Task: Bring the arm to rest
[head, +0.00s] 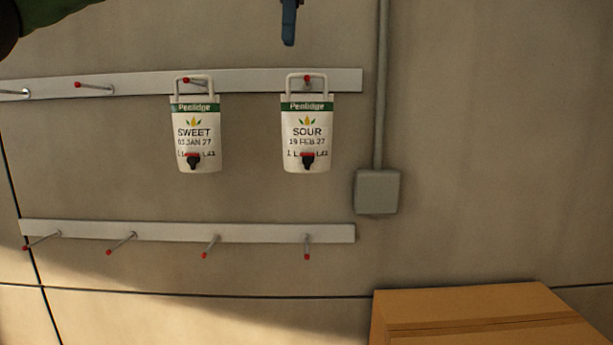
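My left arm shows as a green link at the top left corner. Part of my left gripper (289,24) hangs in from the top edge as one dark blue finger shape, above the upper rail and in line with the SOUR pouch. Whether it is open or shut does not show. Nothing is seen in it. My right gripper is not in view. A white pouch marked SOUR (306,126) hangs by its handle on a red-tipped peg. A like pouch marked SWEET (196,131) hangs to its left.
The upper rail (245,81) has further bare pegs at left. The lower rail (180,232) has several bare, red-tipped pegs. A grey wall box (377,191) with a conduit (382,80) is at right. A cardboard box (470,303) stands at bottom right.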

